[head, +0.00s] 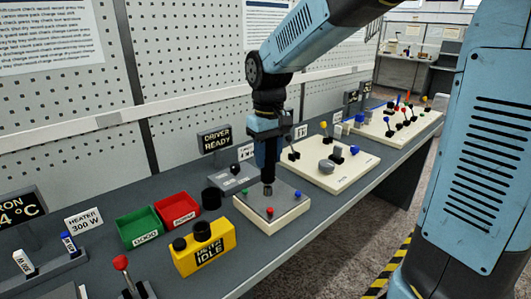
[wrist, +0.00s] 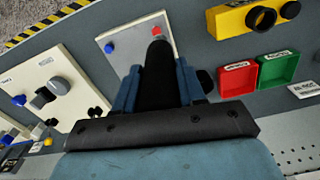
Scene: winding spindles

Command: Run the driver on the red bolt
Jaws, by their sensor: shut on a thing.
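My gripper (head: 267,143) is shut on a black driver (head: 267,176), which points down over a light square plate (head: 285,215). The plate bears a red bolt (head: 270,211) at its front corner, a green bolt (head: 246,195) at the left and a blue bolt (head: 299,194) at the right. In the head view the driver's tip is above and behind the red bolt, near the plate's middle. In the wrist view the driver (wrist: 157,75) reaches toward the red bolt (wrist: 157,31) and partly covers the plate. Contact between tip and bolt cannot be told there.
A sign (head: 216,139) reads "DRIVER READY". Left of the plate stand a yellow meter (head: 205,250) reading "IDLE", a red bin (head: 177,209) and a green bin (head: 139,228). A cream board (head: 325,170) with knobs lies to the right. The pegboard wall is behind.

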